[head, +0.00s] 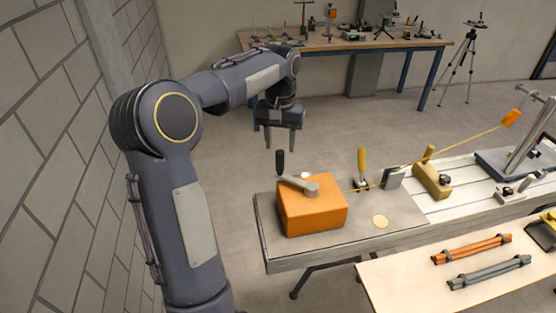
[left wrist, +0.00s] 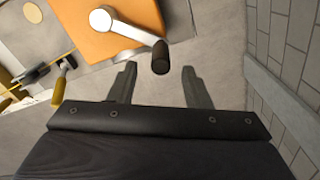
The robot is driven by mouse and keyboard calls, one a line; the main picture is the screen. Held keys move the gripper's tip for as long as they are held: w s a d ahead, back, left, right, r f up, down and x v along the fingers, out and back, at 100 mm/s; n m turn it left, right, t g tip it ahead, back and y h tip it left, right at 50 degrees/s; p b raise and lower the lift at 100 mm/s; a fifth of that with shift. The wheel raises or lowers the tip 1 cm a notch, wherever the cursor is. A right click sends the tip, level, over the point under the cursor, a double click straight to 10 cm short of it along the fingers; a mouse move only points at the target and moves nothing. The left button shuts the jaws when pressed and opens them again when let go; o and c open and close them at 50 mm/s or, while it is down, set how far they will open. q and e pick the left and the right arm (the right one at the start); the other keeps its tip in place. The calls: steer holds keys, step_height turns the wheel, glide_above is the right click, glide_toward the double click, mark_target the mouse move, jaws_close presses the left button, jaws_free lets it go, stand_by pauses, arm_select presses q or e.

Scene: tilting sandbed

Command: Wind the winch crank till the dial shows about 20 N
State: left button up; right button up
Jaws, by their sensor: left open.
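The winch is an orange box (head: 312,213) on the left end of the grey bench. Its grey crank arm (head: 297,184) lies across the top, with a black upright knob (head: 280,162) at its left end. My left gripper (head: 281,146) is open and empty, just above the knob in the head view. In the left wrist view the black knob (left wrist: 160,57) shows ahead of the gap between the open fingers (left wrist: 158,85), apart from them. A yellow cord (head: 440,146) runs from the winch to the right. A dial face cannot be made out. My right gripper is not in view.
A yellow-handled clamp (head: 361,168) and a wooden block (head: 431,179) stand on the bench right of the winch. A pale table (head: 400,283) with orange and grey bars is in front. A brick wall is at the left.

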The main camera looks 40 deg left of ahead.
mark_target(280, 162)
arm_select(q)
steer(key=shift+w+a+f, duration=0.2)
steer(key=shift+f, duration=0.1)
step_height(280, 162, down, 7)
steer(key=shift+f+p, duration=0.2)
steer(key=shift+p, duration=0.2)
jaws_close()
